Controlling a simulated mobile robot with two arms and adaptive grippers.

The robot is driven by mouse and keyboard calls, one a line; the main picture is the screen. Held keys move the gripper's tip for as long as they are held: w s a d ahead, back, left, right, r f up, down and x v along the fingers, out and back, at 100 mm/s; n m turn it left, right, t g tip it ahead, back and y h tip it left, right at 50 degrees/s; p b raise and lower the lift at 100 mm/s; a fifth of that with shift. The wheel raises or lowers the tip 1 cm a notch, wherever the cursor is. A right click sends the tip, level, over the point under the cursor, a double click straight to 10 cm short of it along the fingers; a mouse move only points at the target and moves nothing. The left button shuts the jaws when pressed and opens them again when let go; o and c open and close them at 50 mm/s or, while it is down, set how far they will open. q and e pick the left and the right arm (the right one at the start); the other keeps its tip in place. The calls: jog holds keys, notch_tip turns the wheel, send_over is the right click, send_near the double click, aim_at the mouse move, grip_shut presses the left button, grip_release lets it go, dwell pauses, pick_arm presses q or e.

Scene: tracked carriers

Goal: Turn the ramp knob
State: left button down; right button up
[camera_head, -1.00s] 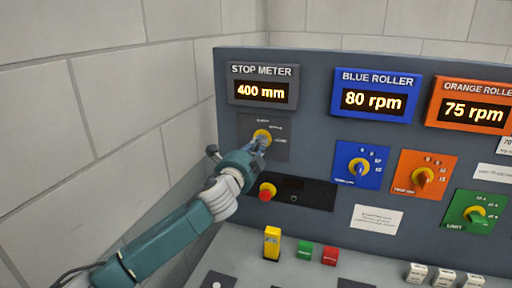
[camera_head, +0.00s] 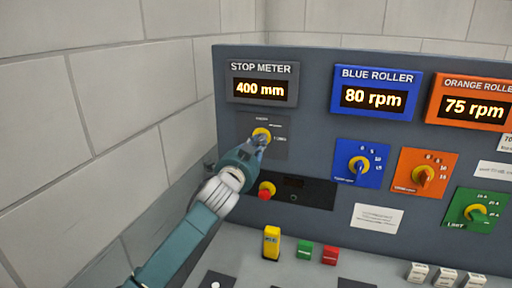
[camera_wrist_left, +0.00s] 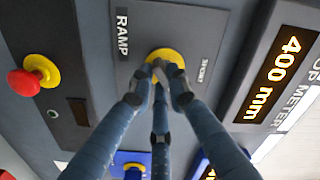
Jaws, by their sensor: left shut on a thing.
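The ramp knob (camera_wrist_left: 174,54) has a yellow round base on a dark grey plate marked RAMP (camera_wrist_left: 122,32) in the left wrist view. In the head view its yellow base (camera_head: 261,133) shows below the STOP METER display. My left gripper (camera_wrist_left: 160,68) is shut on the knob's handle, which its fingers mostly hide. In the head view the left gripper (camera_head: 258,145) reaches the knob from the lower left. My right gripper is in neither view.
The STOP METER display (camera_head: 261,90) reads 400 mm. A red button (camera_head: 265,192) on a yellow base sits just below the gripper. Blue (camera_head: 359,167), orange (camera_head: 424,175) and green (camera_head: 477,213) knob plates lie to the right. A block wall (camera_head: 100,120) stands close on the left.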

pick_arm(q)
jog(key=n, duration=0.7)
jog(key=n+p, duration=0.1)
jog(key=n, duration=0.2)
jog(key=shift+d, duration=0.3)
jog(key=shift+n, duration=0.4)
jog(key=c, duration=1.7)
grip_release()
jog(key=shift+o, duration=0.2)
jog(key=shift+s, duration=0.1)
jog(key=v, duration=1.2)
